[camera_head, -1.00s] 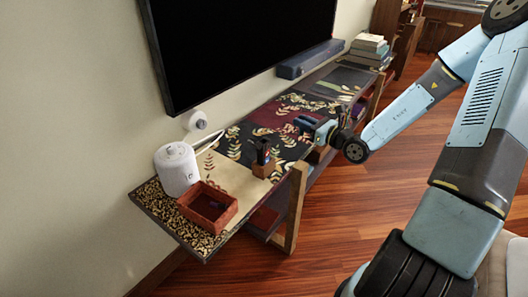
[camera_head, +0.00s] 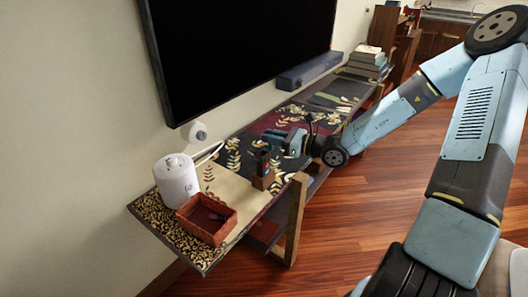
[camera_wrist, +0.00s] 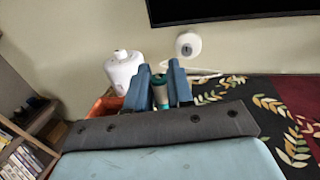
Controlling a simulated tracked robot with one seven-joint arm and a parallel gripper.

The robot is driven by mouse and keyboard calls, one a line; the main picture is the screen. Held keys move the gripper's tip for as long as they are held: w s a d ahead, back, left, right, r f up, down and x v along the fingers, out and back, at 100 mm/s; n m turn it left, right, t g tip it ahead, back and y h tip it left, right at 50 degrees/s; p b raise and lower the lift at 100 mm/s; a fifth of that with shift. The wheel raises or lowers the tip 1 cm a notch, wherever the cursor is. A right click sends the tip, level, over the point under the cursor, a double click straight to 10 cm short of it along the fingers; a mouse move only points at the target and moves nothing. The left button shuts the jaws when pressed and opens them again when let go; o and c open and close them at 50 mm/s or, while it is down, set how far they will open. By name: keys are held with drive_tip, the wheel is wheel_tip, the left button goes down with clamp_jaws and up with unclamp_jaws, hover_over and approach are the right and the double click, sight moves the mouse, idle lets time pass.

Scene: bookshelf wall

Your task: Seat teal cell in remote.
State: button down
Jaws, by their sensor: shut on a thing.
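My gripper (camera_head: 274,138) is over the patterned shelf top, pointing left, beyond the small wooden holder. In the wrist view its two blue fingers (camera_wrist: 160,88) are shut on the teal cell (camera_wrist: 160,97). The cell is a small cylinder with a teal band and a pale section, held between the fingers. I cannot make it out in the head view. No remote is clearly recognisable. A dark upright item (camera_head: 262,160) stands in the wooden holder (camera_head: 263,180), but I cannot tell what it is.
A red open box (camera_head: 207,228) with a small dark item inside stands at the near end of the shelf (camera_head: 165,228). A white canister (camera_head: 177,181) is behind it. A white round object (camera_head: 198,131) is at the wall, below the black screen (camera_head: 240,50). Books (camera_head: 368,60) are stacked at the far end.

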hover_over(264, 152)
drive_tip(key=s, duration=0.2)
wheel_tip(264, 152, down, 5)
drive_tip(key=shift+f, duration=0.2)
drive_tip(key=shift+w+f, duration=0.2)
drive_tip(key=shift+f, duration=0.8)
drive_tip(key=shift+w+f, duration=0.2)
drive_tip(key=shift+f, duration=0.75)
drive_tip(key=shift+s+f, duration=0.1)
drive_tip(key=shift+f, duration=0.15)
drive_tip(key=c, duration=1.3)
unclamp_jaws()
drive_tip(key=v, duration=1.2)
drive_tip(key=s+r+n+g+h, duration=0.8)
drive_tip(key=s+r+n, duration=0.3)
drive_tip(key=s+n, duration=0.3)
drive_tip(key=s+d+r+n+t+h, duration=0.2)
drive_tip(key=s+d+r+n, duration=0.1)
drive_tip(key=s+r, duration=0.2)
drive_tip(key=s+d+r+n+t+h, duration=0.2)
drive_tip(key=s+r, duration=0.3)
drive_tip(key=r, duration=0.3)
drive_tip(key=s+d+r+n+t+h, duration=0.2)
drive_tip(key=s+d+r+n+h, duration=0.1)
drive_tip(key=r, duration=0.4)
drive_tip(key=shift+s+d+r+n+h, duration=0.1)
drive_tip(key=shift+s+d+n+h, duration=0.3)
drive_tip(key=shift+s+d+h, duration=0.5)
